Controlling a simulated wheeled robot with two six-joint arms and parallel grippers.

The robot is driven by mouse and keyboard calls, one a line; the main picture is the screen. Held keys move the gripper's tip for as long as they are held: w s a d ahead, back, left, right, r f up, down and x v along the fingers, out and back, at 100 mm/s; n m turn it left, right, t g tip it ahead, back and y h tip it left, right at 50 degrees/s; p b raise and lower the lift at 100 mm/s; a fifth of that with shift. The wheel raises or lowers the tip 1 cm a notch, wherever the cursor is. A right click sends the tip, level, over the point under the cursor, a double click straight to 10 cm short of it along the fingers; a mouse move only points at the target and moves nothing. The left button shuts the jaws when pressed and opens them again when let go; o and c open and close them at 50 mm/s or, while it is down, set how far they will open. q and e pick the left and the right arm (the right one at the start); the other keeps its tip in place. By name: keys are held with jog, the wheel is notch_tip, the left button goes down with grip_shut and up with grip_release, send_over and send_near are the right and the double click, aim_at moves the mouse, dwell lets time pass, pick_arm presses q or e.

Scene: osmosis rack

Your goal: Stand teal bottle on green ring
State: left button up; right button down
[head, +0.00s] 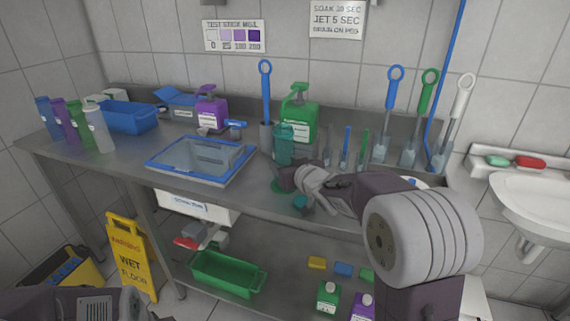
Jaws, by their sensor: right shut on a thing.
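The teal bottle (284,143) stands upright near the front middle of the steel counter in the head view. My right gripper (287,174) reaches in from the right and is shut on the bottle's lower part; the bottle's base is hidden. I cannot tell whether bottle and ring touch. Part of my left arm shows at the bottom left; its gripper is not in view.
A blue-rimmed tray (201,176) lies left of the bottle. Green (299,114) and purple (211,108) pump bottles stand behind. Several brushes, including a blue-handled one (391,105), stand to the right. Several bottles (98,130) and a blue bin (130,119) are at far left.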

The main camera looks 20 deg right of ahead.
grip_release()
dwell(0.4)
jog(key=shift+s, duration=0.1)
dwell(0.3)
jog(key=shift+p+v, duration=0.85)
jog(key=shift+v, duration=1.65)
jog(key=shift+p+v, duration=1)
jog(key=shift+v, duration=1.45)
